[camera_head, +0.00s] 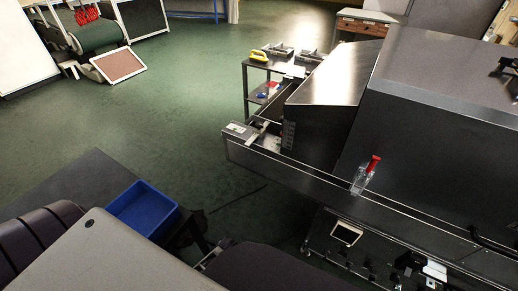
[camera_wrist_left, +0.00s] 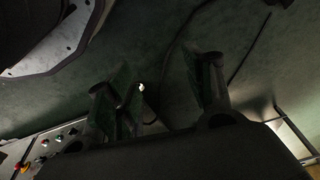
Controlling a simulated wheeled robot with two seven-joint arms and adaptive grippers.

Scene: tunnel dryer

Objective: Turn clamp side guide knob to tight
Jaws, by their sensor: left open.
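The dark metal tunnel dryer (camera_head: 430,85) fills the right of the head view, with a long side rail (camera_head: 300,178) along its near side. A red-topped handle on a clear bracket (camera_head: 372,165) stands at this rail. I cannot tell which part is the side guide knob or how it is set. My left gripper (camera_wrist_left: 165,95) shows in the left wrist view with its dark fingers apart and nothing clear between them. It hangs over the green floor, apart from the dryer's rail. My right gripper is not in view.
A blue bin (camera_head: 143,208) sits on a dark table at the lower left. A small metal table (camera_head: 258,77) with trays and a yellow item stands beyond the dryer's end. A panel with buttons (camera_wrist_left: 62,138) shows in the left wrist view. Green floor (camera_head: 175,125) lies open at left.

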